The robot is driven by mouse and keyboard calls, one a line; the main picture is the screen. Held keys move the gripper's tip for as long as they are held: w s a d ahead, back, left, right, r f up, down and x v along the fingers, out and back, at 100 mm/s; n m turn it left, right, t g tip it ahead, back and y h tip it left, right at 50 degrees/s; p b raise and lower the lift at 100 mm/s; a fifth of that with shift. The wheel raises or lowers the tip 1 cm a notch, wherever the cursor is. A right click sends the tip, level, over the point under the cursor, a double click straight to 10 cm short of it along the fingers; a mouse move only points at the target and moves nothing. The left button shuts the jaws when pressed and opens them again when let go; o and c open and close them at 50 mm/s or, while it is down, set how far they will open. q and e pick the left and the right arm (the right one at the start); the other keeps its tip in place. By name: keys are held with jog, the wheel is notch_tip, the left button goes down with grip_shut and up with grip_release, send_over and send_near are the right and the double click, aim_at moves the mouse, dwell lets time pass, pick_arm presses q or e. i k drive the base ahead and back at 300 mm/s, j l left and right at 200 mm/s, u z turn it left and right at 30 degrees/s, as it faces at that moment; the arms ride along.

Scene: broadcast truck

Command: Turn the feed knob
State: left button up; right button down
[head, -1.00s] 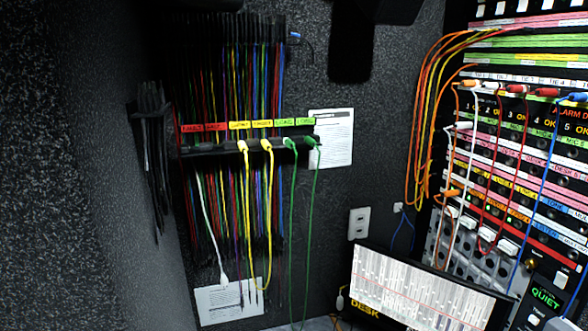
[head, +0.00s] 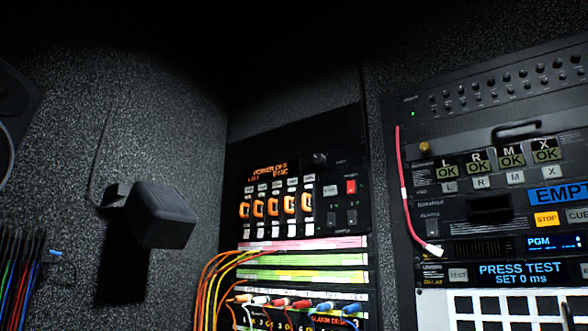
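No label reading "feed" is legible, so I cannot tell which knob is the feed knob. A dark round knob (head: 320,158) sits at the upper right of the panel with orange-lit switches. A small brass-coloured knob (head: 424,147) is on the right rack, left of the green "OK" displays. A row of small dark knobs (head: 507,77) runs along the top unit of the right rack. Neither of my grippers is in view.
A panel with several orange-lit switches (head: 273,205) and a red button (head: 351,186) stands above a patch bay (head: 310,262) with orange and yellow cables. A dark box (head: 160,215) juts from the left wall. A pink cable (head: 403,190) hangs on the right rack.

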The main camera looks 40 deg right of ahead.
aim_at(318, 159)
jog(key=z, duration=1.3)
